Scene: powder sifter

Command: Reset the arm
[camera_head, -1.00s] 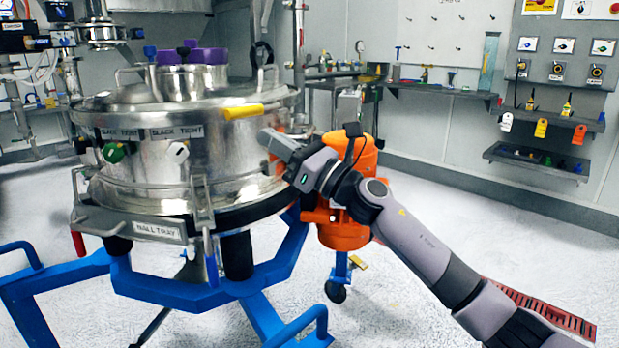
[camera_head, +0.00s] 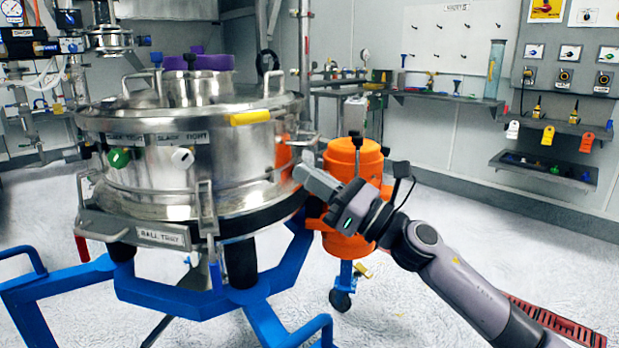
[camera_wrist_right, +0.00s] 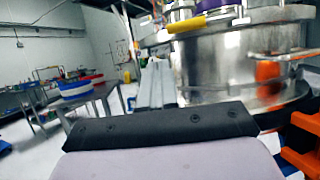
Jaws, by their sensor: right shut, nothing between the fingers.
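My right gripper (camera_head: 306,175) is at the end of the grey arm that comes in from the lower right. It is shut and empty, just right of the steel sifter (camera_head: 165,185), in front of the orange motor (camera_head: 352,165). The sifter's steel side also shows large in the right wrist view (camera_wrist_right: 215,70), close beyond the gripper fingers (camera_wrist_right: 155,85). I cannot tell whether the gripper touches the sifter. My left gripper is not in view.
The sifter stands on a blue tubular frame (camera_head: 170,297) with a caster (camera_head: 341,299). Wall shelves (camera_head: 450,98) and a switch panel (camera_head: 565,70) are at the back right. The floor between (camera_head: 470,215) is clear. The right wrist view shows a table (camera_wrist_right: 95,95) at left.

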